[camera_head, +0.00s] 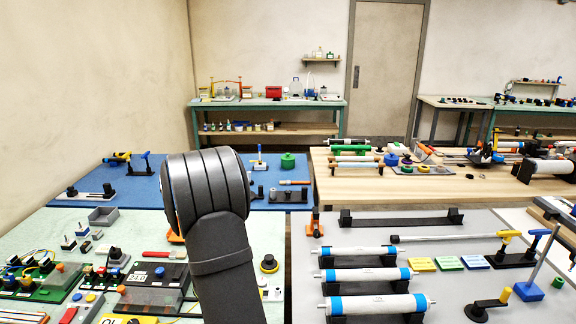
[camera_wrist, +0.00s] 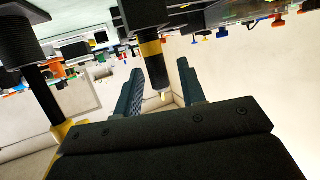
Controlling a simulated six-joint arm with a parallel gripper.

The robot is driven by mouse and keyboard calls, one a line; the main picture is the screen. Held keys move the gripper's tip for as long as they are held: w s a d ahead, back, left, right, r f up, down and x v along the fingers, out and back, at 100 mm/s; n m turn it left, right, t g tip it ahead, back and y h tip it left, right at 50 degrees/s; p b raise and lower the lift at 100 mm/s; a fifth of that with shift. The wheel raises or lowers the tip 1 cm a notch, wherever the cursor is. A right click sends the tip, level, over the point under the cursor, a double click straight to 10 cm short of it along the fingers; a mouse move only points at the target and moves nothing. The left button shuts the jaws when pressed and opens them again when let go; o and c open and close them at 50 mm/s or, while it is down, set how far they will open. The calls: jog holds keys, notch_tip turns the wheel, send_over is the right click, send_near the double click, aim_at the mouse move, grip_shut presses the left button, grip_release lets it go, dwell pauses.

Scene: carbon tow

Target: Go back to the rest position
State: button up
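My gripper (camera_wrist: 161,70) shows in the wrist view, with its two dark fingers apart and open. A dark cylinder with a yellow band (camera_wrist: 151,48) appears between and beyond the fingers; I cannot tell what it belongs to, and neither finger is seen closed on it. In the head view my black arm rises in the lower middle, and my gripper is not visible there.
Below the arm are a green bench (camera_head: 122,222) with electrical parts at left, a blue mat (camera_head: 130,192), and a grey table (camera_head: 375,232) with white blue-banded rolls (camera_head: 375,304) at right. A wooden table (camera_head: 470,190) stands behind. The wrist view shows the room tilted.

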jog(key=v, duration=0.7)
jog(key=x, duration=0.7)
jog(key=shift+f, duration=0.25)
jog(key=shift+r, duration=5.05)
jog(key=w+d+r+m+t+h, duration=0.1)
jog(key=w+d+m+h, duration=0.2)
jog(key=w+d, duration=0.4)
jog(key=w+d+r+m+h, duration=0.25)
jog(key=w+d+h, duration=0.2)
jog(key=w, duration=0.55)
jog(key=d+f, duration=0.6)
jog(key=d, duration=0.2)
jog(key=shift+s+f+m, duration=0.2)
jog(key=shift+s+m, duration=0.15)
jog(key=shift+s, duration=0.05)
